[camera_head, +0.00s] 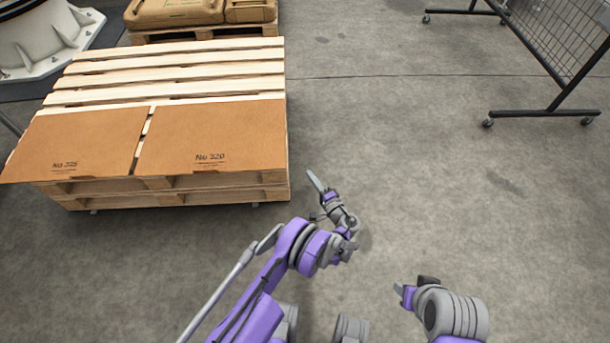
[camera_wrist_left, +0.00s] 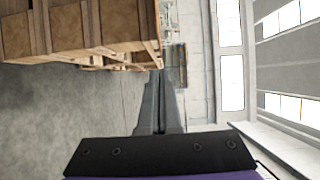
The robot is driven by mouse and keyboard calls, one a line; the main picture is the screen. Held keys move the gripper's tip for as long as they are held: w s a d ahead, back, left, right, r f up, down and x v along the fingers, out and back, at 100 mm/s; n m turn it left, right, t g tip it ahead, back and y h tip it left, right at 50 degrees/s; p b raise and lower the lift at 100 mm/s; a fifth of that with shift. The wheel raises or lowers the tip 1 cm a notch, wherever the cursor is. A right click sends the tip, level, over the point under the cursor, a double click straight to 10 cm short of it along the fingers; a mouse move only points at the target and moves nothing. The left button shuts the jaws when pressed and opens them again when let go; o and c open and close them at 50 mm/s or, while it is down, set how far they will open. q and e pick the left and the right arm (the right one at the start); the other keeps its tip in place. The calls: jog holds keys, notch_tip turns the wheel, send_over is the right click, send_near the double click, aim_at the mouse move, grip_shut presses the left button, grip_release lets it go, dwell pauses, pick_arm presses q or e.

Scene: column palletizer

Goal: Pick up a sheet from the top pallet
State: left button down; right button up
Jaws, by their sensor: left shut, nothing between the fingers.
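Two brown cardboard sheets lie side by side on the near half of the top wooden pallet (camera_head: 185,70). The left sheet (camera_head: 78,138) and the right sheet (camera_head: 215,132) carry dark printed numbers, and a narrow gap runs between them. The top pallet rests on another pallet (camera_head: 225,194). My left gripper (camera_head: 315,181) is shut and empty, just right of the stack's near right corner and apart from it. Its closed fingers (camera_wrist_left: 160,105) also show in the left wrist view. My right gripper (camera_head: 400,290) is low on the right, over the floor; its jaw opening is unclear.
Another pallet with brown sacks (camera_head: 190,12) stands behind the stack. A white machine base (camera_head: 45,45) is at the far left. A wheeled black mesh fence (camera_head: 550,85) stands at the upper right. The concrete floor between stack and fence is clear.

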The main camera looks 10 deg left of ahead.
pick_arm(q)
jog(key=b+x, duration=0.1)
jog(key=x, duration=0.8)
jog(key=shift+s+a, duration=0.3)
jog(key=shift+s, duration=0.4)
jog(key=shift+s+a, duration=0.25)
jog(key=shift+s, duration=0.4)
jog(key=shift+s+a, duration=0.3)
jog(key=shift+s, duration=0.4)
pick_arm(e)
jog(key=shift+w+f, duration=0.1)
jog(key=shift+f, duration=0.6)
pick_arm(q)
jog(key=s, duration=0.1)
jog(key=s+a, duration=0.1)
jog(key=s, duration=0.1)
jog(key=s+a+b, duration=0.1)
jog(key=shift+s+a, duration=0.25)
jog(key=shift+s, duration=0.15)
pick_arm(e)
jog(key=shift+s+a+f, duration=0.35)
jog(key=shift+s+f, duration=0.05)
jog(key=shift+s, duration=0.15)
